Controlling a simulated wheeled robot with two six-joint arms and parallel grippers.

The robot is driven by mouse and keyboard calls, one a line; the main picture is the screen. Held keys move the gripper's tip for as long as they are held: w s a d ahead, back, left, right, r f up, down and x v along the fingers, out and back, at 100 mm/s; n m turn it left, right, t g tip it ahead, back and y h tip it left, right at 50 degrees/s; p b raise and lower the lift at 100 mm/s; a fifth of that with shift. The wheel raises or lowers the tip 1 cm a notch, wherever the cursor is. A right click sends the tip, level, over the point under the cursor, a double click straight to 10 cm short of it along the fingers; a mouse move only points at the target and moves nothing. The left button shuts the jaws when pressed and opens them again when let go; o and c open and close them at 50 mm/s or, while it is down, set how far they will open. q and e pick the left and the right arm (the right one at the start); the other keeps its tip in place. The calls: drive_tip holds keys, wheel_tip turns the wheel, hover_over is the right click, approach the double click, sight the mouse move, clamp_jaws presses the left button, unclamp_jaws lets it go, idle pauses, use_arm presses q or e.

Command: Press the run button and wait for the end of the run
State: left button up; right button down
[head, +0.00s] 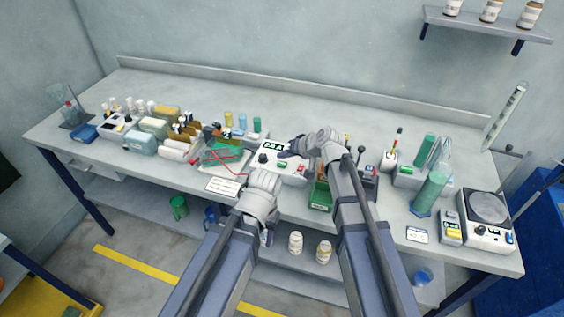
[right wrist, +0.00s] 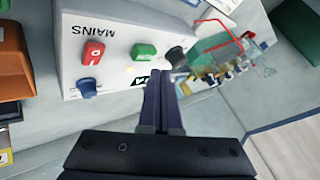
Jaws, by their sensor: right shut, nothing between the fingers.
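A white power supply box (head: 270,162) stands at the middle of the bench. It has a lit green display (head: 272,147), whose digits I cannot read surely. In the right wrist view its panel (right wrist: 110,22) shows upside down, marked MAINS, with a red switch (right wrist: 93,52), a green button (right wrist: 143,51), a blue knob (right wrist: 86,89) and a black knob (right wrist: 174,55). My right gripper (right wrist: 165,72) is shut and empty, its tips over the panel near the display and black knob. Contact cannot be told. My left gripper (head: 267,237) hangs at the bench's front edge, mostly hidden by its wrist.
A green tray (head: 222,153) with red wires lies left of the box, and a white card (head: 224,186) in front of it. A green bin (head: 320,195) stands to the right. A hotplate (head: 489,208) and green cylinder (head: 430,190) are further right. Bench space behind is clear.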

sight(284, 165)
drive_tip(key=shift+r+p, duration=2.05)
drive_tip(key=shift+r, duration=0.25)
drive_tip(key=shift+f, duration=0.1)
drive_tip(key=s+d+f+n+g+h, duration=0.1)
drive_tip(key=s+f+g+h, duration=0.1)
drive_tip(key=s, duration=0.6)
drive_tip(key=s+d+f+n+g+h, duration=0.1)
drive_tip(key=s+d+f+g+h, duration=0.1)
drive_tip(key=s, duration=0.7)
drive_tip(key=s+d+f+n+g+h, duration=0.1)
drive_tip(key=s+h, duration=0.3)
drive_tip(key=s, duration=0.5)
drive_tip(key=shift+d+f+g, duration=0.7)
drive_tip(key=shift+f+g, duration=0.05)
drive_tip(key=shift+g, duration=0.05)
drive_tip(key=shift+w, duration=0.2)
idle(1.2)
